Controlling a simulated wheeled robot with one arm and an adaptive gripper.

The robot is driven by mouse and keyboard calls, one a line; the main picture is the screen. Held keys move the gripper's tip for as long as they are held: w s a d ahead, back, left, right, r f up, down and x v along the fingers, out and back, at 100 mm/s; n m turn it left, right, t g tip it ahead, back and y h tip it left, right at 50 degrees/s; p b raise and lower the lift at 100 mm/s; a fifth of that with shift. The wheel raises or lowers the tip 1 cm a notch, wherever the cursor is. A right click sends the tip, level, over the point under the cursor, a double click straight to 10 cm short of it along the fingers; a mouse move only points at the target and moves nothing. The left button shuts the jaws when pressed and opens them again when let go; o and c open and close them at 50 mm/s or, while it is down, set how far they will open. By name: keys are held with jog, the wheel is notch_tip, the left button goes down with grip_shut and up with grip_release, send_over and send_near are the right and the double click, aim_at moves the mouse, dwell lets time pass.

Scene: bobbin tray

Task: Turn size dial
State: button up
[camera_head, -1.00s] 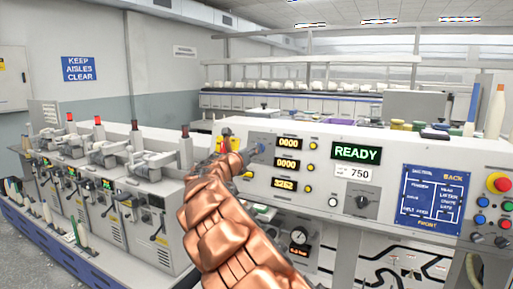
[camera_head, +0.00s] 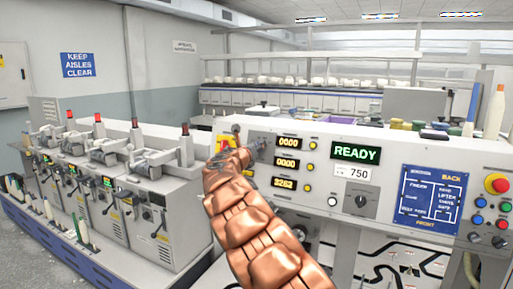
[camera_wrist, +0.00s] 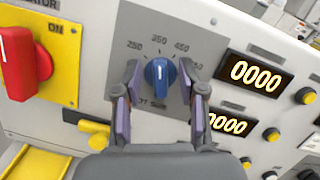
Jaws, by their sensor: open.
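The size dial is a blue knob (camera_wrist: 160,77) on a grey plate (camera_wrist: 203,42) in the wrist view. Its pointer is roughly upward, near the 350 mark. Marks 250, 350 and 450 show around it; the label below is partly hidden. My gripper (camera_wrist: 159,88) is open, with one finger on each side of the knob. Gaps show between the fingers and the knob, and I cannot tell how deep the fingers reach. In the head view my gripper (camera_head: 247,164) is at the left end of the white control panel (camera_head: 400,150), and the knob is hard to make out.
A red switch (camera_wrist: 18,62) on a yellow plate (camera_wrist: 62,50) is left of the dial. A READY screen (camera_head: 356,152) is further along the panel.

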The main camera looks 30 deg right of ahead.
jog(key=shift+c, duration=0.4)
grip_shut()
jog(key=shift+m, duration=0.3)
jog(key=m+g, duration=0.1)
jog(key=m, duration=0.2)
jog(key=m+g+h+b, duration=0.1)
jog(key=m, duration=0.2)
jog(key=m+b, duration=0.1)
jog(key=m, duration=0.2)
jog(key=shift+m+g+h, duration=0.3)
jog(key=shift+g, duration=0.1)
jog(key=shift+s+m+g+p, duration=0.2)
jog(key=shift+m+g, duration=0.45)
jog(key=shift+m, duration=1.5)
jog(key=shift+w+m+g+p, duration=0.2)
jog(key=shift+m+g, duration=0.45)
jog(key=shift+m, duration=1.5)
jog(key=shift+s+d+m, duration=0.1)
jog(key=shift+s+m, duration=0.1)
jog(key=shift+m, duration=0.1)
